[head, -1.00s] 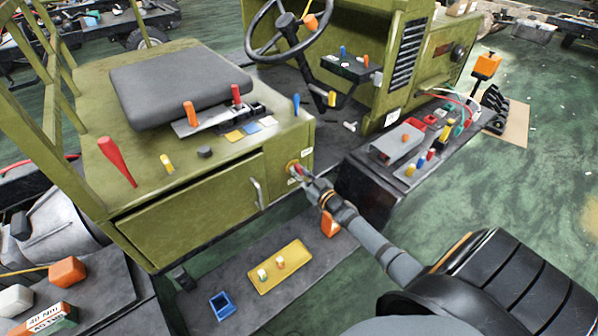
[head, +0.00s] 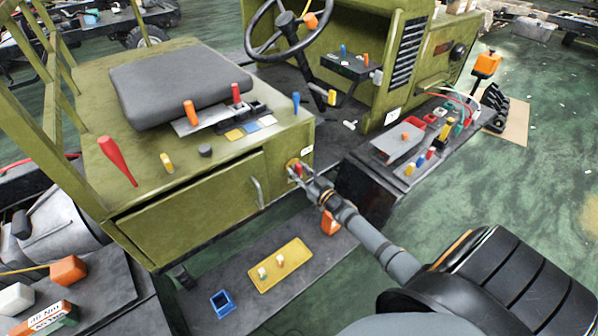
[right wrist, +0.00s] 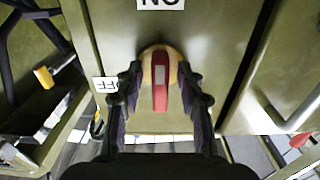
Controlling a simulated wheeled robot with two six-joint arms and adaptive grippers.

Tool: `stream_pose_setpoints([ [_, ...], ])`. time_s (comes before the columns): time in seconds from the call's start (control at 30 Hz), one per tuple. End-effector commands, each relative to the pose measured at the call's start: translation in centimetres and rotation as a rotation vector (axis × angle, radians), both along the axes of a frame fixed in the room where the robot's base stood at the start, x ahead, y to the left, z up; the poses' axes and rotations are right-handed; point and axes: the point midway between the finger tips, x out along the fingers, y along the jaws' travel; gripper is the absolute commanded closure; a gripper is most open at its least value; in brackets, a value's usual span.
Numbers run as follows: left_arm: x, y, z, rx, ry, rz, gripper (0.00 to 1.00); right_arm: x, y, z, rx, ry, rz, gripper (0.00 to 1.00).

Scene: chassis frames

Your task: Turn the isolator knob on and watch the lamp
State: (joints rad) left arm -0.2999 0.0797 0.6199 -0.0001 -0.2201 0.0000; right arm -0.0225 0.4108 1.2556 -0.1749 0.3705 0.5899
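The isolator knob (head: 297,169) is a red bar handle on a round yellow plate, on the end face of the green seat box. In the right wrist view the red handle (right wrist: 160,84) runs up and down, in line with a white label (right wrist: 160,3) above it. A second label (right wrist: 104,84), partly hidden, sits to the left. My right gripper (right wrist: 158,88) is open, its fingers on either side of the handle with a gap on each side. It also shows at the knob in the head view (head: 306,178). I cannot tell which thing is the lamp. My left gripper is out of view.
A metal door handle (head: 257,192) stands out left of the knob. Below lies a step with a yellow tray (head: 262,284) and a blue box (head: 222,303). A dark ledge with red, yellow and blue parts (head: 420,160) lies to the right. A steering wheel (head: 285,40) is above.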

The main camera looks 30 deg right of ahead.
Motion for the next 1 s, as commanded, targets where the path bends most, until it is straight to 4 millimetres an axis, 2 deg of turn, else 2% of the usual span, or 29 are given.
stream_pose_setpoints([
  [0.27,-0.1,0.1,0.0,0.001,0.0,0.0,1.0,-0.5,0.0,0.0,-0.001,0.0,0.001,0.62],
  [0.37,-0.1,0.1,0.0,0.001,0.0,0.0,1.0,-2.1,-0.1,-0.1,-0.001,0.002,0.002,0.62],
  [0.6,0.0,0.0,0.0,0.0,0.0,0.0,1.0,-7.9,-0.6,-0.1,-0.001,0.004,0.004,0.62],
  [0.7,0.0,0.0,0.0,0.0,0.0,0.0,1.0,-9.9,-0.7,-0.1,0.0,0.003,0.003,0.62],
  [0.83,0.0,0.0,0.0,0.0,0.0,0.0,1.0,-11.4,-0.9,0.0,-0.001,0.001,0.002,0.62],
  [1.0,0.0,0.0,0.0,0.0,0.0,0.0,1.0,-12.0,-0.9,0.0,0.0,-0.001,0.0,0.62],
])
